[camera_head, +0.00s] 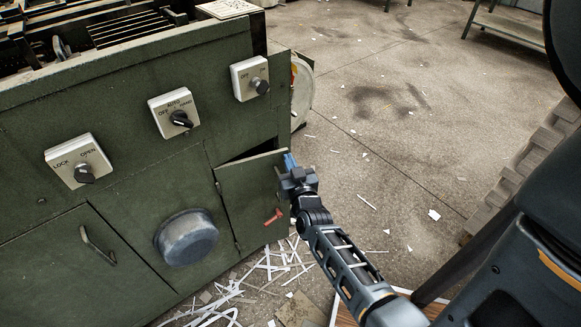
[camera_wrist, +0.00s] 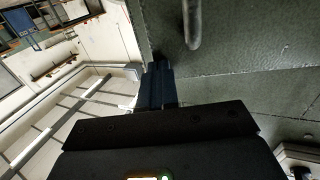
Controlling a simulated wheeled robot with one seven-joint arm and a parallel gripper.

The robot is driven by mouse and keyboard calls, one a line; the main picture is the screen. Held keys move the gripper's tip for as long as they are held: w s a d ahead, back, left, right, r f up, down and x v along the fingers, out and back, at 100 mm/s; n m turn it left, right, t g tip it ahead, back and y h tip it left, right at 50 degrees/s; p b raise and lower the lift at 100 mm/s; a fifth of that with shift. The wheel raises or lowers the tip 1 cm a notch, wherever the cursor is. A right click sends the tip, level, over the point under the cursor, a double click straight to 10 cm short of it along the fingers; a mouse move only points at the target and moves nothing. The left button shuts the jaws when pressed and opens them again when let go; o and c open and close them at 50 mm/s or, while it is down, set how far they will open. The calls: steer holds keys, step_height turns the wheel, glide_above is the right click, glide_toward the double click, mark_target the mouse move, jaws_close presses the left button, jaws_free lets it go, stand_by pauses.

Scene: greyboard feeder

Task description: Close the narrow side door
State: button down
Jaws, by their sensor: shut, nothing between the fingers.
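The narrow side door (camera_head: 248,202) is a green panel with a red handle (camera_head: 273,217), low at the right end of the green machine's front. It stands ajar, with a dark gap above its top edge and its right edge swung outward. My gripper (camera_head: 290,162) is at the door's upper right edge, its blue fingers shut and empty. I cannot tell whether they touch the door. In the wrist view the shut fingers (camera_wrist: 158,86) lie beside a green surface (camera_wrist: 235,95) with a grey bar (camera_wrist: 192,24) near the tips. The fingers hide part of the door's edge.
The machine's front (camera_head: 130,170) carries several white switch plates and a round grey knob (camera_head: 187,237). A wider closed door (camera_head: 75,265) is at left. Paper strips (camera_head: 270,270) litter the floor below. Open concrete floor (camera_head: 400,130) lies to the right.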

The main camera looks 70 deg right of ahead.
steer(key=shift+x, duration=1.95)
steer(key=shift+a, duration=0.1)
